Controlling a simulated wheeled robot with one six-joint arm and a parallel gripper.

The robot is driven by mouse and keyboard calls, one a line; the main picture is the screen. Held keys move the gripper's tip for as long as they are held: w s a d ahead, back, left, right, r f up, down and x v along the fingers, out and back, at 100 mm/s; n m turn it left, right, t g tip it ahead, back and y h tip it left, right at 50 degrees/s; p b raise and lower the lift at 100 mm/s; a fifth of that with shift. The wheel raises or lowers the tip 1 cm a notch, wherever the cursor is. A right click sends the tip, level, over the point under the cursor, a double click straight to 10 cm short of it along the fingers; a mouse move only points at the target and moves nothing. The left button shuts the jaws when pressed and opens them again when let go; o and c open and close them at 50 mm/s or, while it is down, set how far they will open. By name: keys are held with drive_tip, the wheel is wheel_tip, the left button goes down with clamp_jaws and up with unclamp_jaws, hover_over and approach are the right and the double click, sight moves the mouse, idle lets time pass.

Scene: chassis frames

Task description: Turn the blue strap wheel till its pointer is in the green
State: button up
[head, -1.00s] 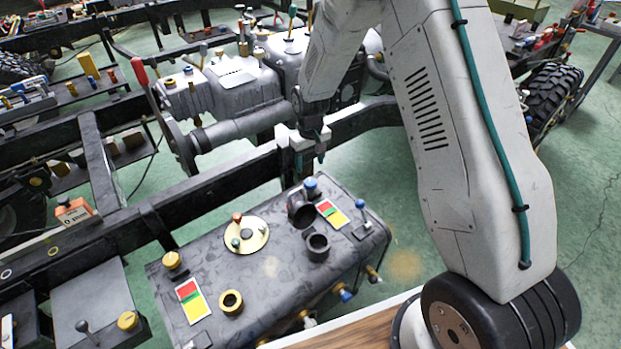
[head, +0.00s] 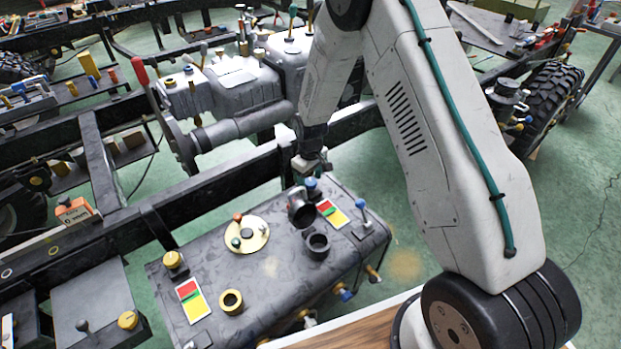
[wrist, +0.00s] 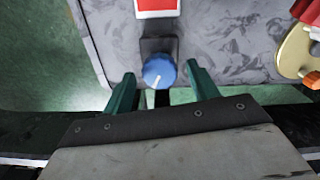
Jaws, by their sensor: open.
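The blue strap wheel (head: 311,184) is a small round knob at the far edge of the dark grey tank (head: 285,285). In the wrist view the blue wheel (wrist: 159,71) carries a short white pointer mark that runs from its middle towards the lower edge. A card with red, green and yellow fields (head: 332,214) lies beside it; only its red part (wrist: 157,5) shows in the wrist view. My gripper (wrist: 160,78) is open, with one teal finger on each side of the wheel. In the head view my gripper (head: 314,168) is just above the wheel. Contact cannot be told.
A black elbow pipe (head: 301,210) and an open black neck (head: 317,245) stand close to the wheel. A blue-tipped lever (head: 361,206) is to the right. A brass disc (head: 246,235) and a second coloured card (head: 193,301) are to the left. A black chassis rail (head: 225,185) runs behind.

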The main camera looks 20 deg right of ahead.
drive_tip(key=c, duration=1)
drive_tip(key=shift+m, duration=0.4)
drive_tip(key=shift+m, duration=3)
drive_tip(key=o, duration=1)
